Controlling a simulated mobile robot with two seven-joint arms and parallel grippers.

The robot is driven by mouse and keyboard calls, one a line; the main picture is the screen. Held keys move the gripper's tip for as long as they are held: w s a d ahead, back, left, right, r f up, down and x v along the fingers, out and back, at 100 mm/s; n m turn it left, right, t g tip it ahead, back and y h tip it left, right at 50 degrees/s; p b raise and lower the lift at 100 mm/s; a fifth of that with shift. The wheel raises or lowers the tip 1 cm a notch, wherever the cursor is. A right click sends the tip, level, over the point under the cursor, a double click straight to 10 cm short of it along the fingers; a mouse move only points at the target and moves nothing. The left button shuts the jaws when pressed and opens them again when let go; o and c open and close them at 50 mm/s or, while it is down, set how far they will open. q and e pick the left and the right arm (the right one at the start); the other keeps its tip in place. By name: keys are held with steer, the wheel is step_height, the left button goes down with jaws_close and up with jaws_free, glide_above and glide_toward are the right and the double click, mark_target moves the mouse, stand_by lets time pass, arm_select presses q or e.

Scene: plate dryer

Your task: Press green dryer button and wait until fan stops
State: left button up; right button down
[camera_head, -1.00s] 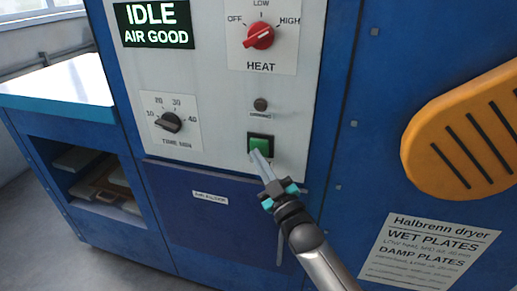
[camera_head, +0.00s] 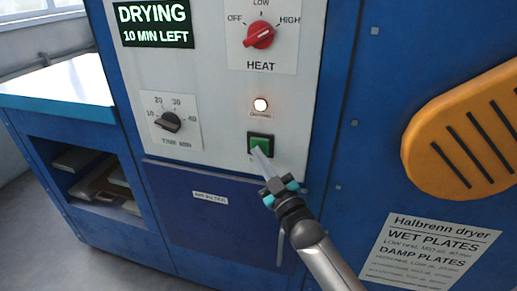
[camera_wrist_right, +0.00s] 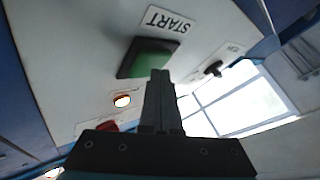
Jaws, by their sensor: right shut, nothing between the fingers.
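The green button (camera_head: 260,145) is on the dryer's white panel (camera_head: 215,80), in a black square frame. My right gripper (camera_head: 258,155) is shut and empty, its fingertips at the button's lower edge in the head view. In the right wrist view the shut fingers (camera_wrist_right: 158,80) overlap the green button (camera_wrist_right: 148,62), which sits under a START label (camera_wrist_right: 168,20). I cannot tell whether the tips touch it. The display (camera_head: 153,24) reads DRYING, 10 MIN LEFT. The lamp (camera_head: 260,105) above the button is lit. My left gripper is not in view.
A red heat knob (camera_head: 260,35) is above the lamp, and a black time knob (camera_head: 170,122) is to the left. An orange slotted cover (camera_head: 465,135) is at the right. A blue bench (camera_head: 60,85) with an open shelf stands at the left.

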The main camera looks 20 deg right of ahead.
stand_by(0.3)
steer(key=shift+s+a+p, duration=0.5)
steer(key=shift+s+p, duration=0.1)
steer(key=shift+s, duration=0.15)
steer(key=s+a+p, duration=0.1)
steer(key=s, duration=0.1)
steer(key=s+a+p, duration=0.1)
steer(key=s+a, duration=0.1)
steer(key=shift+s, duration=0.1)
steer(key=shift+d, duration=0.1)
stand_by(0.7)
